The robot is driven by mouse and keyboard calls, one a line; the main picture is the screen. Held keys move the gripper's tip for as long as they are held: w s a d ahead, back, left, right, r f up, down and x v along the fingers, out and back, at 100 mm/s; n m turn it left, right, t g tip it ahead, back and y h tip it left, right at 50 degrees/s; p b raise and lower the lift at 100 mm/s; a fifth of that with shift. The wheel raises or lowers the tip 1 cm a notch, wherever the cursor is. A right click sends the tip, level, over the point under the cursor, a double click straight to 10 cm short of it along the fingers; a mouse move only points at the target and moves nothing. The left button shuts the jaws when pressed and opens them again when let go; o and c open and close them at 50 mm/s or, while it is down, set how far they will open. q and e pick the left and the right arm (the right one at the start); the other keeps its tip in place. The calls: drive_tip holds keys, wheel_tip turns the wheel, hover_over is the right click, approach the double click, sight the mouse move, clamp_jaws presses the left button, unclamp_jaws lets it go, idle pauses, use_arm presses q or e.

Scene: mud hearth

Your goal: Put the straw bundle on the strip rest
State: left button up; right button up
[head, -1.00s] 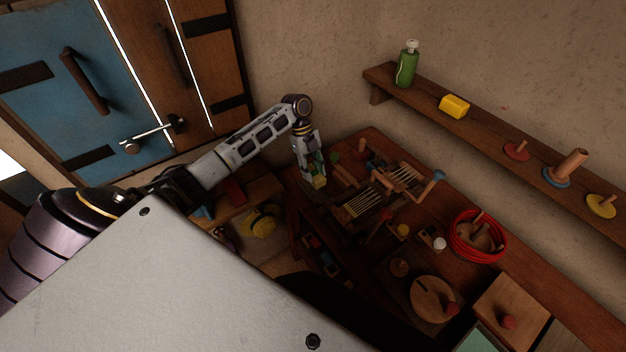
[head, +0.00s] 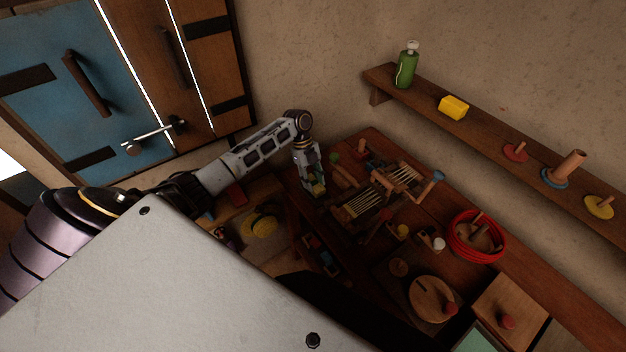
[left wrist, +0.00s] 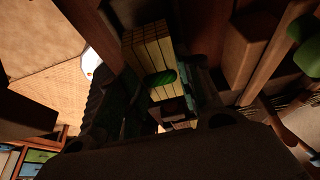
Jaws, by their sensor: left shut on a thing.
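My left gripper (head: 316,188) is above the left edge of the dark wooden table, pointing down. It is shut on the straw bundle, a block of pale yellow stalks (left wrist: 150,48) with a green band, seen between the dark fingers in the left wrist view. In the head view the fingers mostly hide the bundle. Two wooden frames with pale strips across them lie right of the gripper, a nearer one (head: 358,205) and a farther one (head: 404,178). I cannot tell for sure which is the strip rest. My right gripper is not in view.
A red coil (head: 455,246), a round wooden board (head: 432,299) and small cups crowd the table to the right. A wall shelf (head: 482,124) holds a green bottle (head: 406,66) and a yellow block (head: 453,107). A yellow item (head: 262,226) lies lower left of the table.

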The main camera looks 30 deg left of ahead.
use_arm(q)
drive_tip(key=shift+f+b, duration=0.3)
drive_tip(key=shift+f, duration=0.3)
idle(0.3)
drive_tip(key=o, duration=1.1)
drive_tip(key=shift+r, duration=0.15)
drive_tip(key=shift+a+r+p, duration=0.1)
drive_tip(key=shift+r+p, duration=0.4)
drive_tip(key=shift+r, duration=0.2)
drive_tip(key=shift+p+v, duration=2)
drive_tip(key=shift+v, duration=1.5)
